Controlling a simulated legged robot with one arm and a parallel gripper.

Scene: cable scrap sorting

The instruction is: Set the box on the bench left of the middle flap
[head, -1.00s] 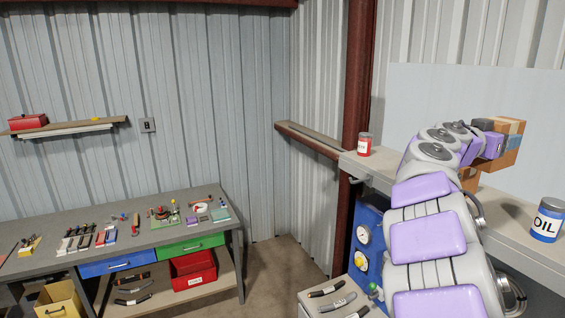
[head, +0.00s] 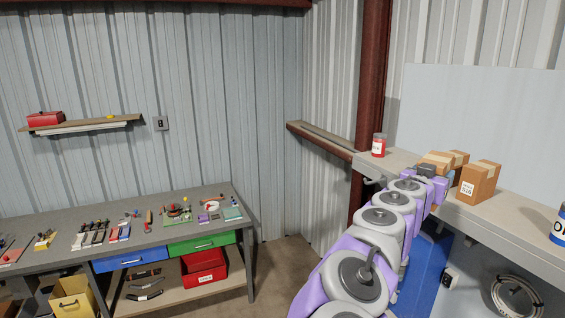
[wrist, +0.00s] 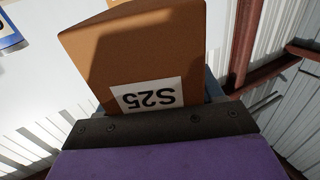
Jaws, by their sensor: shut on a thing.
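My gripper (head: 430,171) is at the wall shelf on the right in the head view, shut on a brown cardboard box (head: 443,158) with a pale tape strip. In the wrist view the held box (wrist: 135,50) fills the middle, its white label S25 upside down; the fingers on it are mostly hidden. I cannot tell whether it touches the shelf. A second labelled cardboard box (head: 480,184) stands upright on the shelf, just right of my gripper. The grey workbench (head: 60,222) is at the left, away from my gripper. I cannot make out a middle flap.
The grey shelf (head: 515,225) also carries a red can (head: 378,146) at its far end and a blue-labelled can (head: 560,228) at the right edge. The workbench top holds several small tools and parts. A red bin (head: 205,273) sits under it.

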